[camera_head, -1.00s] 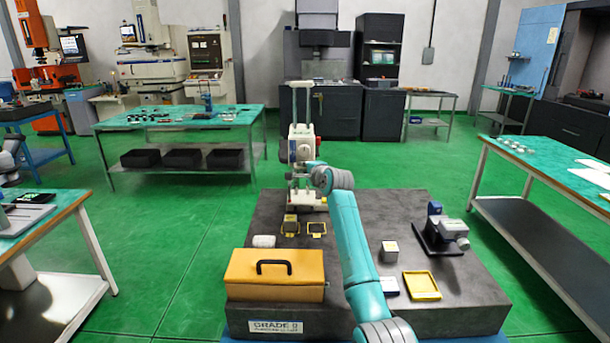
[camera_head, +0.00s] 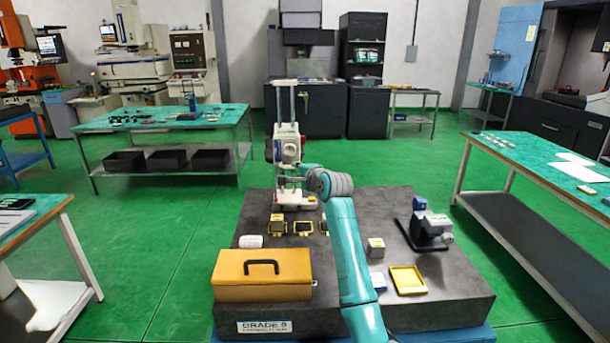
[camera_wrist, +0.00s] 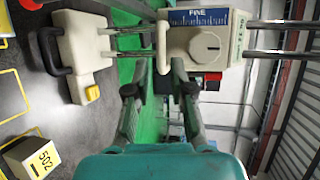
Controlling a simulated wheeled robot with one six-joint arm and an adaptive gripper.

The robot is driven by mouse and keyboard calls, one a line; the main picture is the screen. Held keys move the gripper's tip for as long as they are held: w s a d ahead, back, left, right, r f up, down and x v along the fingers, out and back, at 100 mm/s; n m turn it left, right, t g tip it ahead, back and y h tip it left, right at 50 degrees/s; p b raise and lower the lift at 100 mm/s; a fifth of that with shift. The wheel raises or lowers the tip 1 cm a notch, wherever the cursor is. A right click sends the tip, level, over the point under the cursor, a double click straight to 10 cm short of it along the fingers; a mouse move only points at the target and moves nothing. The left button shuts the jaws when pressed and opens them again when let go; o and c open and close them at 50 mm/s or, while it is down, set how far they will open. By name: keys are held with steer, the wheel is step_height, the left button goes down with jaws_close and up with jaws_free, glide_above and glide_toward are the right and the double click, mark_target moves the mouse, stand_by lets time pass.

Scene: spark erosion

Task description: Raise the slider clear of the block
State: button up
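The height gauge's cream slider (camera_head: 287,144) sits partway up two upright rods above its white base (camera_head: 295,199). In the wrist view, turned sideways, the slider (camera_wrist: 207,42) shows a blue FINE scale and a dial. Its pale handle bar (camera_wrist: 162,50) lies just beyond and between my gripper's fingertips (camera_wrist: 159,66). My gripper's fingers are apart, and I see no contact with the bar. The block marked 502 (camera_wrist: 34,158) stands near the gauge base in the wrist view, apart from the slider. In the head view my gripper is mostly hidden behind my wrist.
The dark granite plate (camera_head: 340,260) carries an orange toolbox (camera_head: 262,275), a yellow tray (camera_head: 407,280), a pale block (camera_head: 376,247) and a black-and-grey device (camera_head: 430,228). Yellow frames (camera_head: 303,227) lie before the gauge.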

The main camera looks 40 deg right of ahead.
steer(key=shift+v, duration=2.85)
